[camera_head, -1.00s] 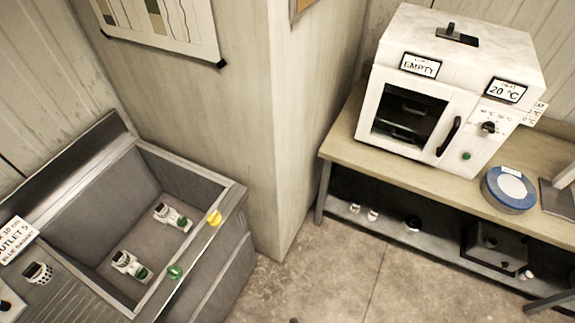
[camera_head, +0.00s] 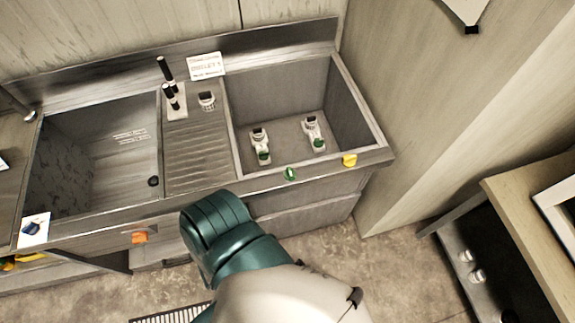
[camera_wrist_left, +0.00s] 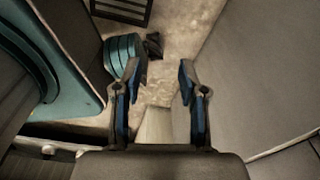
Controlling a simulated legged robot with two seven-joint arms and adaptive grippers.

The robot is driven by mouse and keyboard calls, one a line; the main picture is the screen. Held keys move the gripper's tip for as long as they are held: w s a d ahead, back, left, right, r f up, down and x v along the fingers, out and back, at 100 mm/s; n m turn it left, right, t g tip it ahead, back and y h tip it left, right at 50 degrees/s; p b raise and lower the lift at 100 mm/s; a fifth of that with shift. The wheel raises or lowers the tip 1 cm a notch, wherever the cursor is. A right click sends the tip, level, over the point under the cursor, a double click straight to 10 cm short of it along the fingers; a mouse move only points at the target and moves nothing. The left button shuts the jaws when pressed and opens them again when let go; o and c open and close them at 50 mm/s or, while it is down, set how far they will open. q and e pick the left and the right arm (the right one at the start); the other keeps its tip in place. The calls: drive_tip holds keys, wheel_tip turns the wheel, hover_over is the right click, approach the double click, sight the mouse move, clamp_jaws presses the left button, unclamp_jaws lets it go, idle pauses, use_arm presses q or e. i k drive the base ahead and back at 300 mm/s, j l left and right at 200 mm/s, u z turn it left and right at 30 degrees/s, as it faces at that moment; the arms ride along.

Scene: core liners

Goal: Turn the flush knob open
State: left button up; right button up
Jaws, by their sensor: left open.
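Three coloured knobs sit along the front edge of the steel sink unit in the head view: an orange knob (camera_head: 139,237) at the left, a green knob (camera_head: 290,174) and a yellow knob (camera_head: 349,160) at the right. No readable label tells me which one is the flush knob. My left gripper (camera_wrist_left: 164,72) is open and empty in the left wrist view, with concrete floor beyond its fingers. Neither gripper shows in the head view, so I cannot tell its distance to the knobs. A teal and white arm of mine covers the floor before the sink.
The right basin (camera_head: 290,100) holds two white fittings (camera_head: 260,145) (camera_head: 314,132) with green parts. The left basin (camera_head: 100,150) looks empty. A label card (camera_head: 205,64) stands behind the ribbed drainboard (camera_head: 198,150). A wooden bench (camera_head: 525,190) stands at the right.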

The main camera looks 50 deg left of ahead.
sight(290, 175)
drive_tip(key=u, duration=1.6)
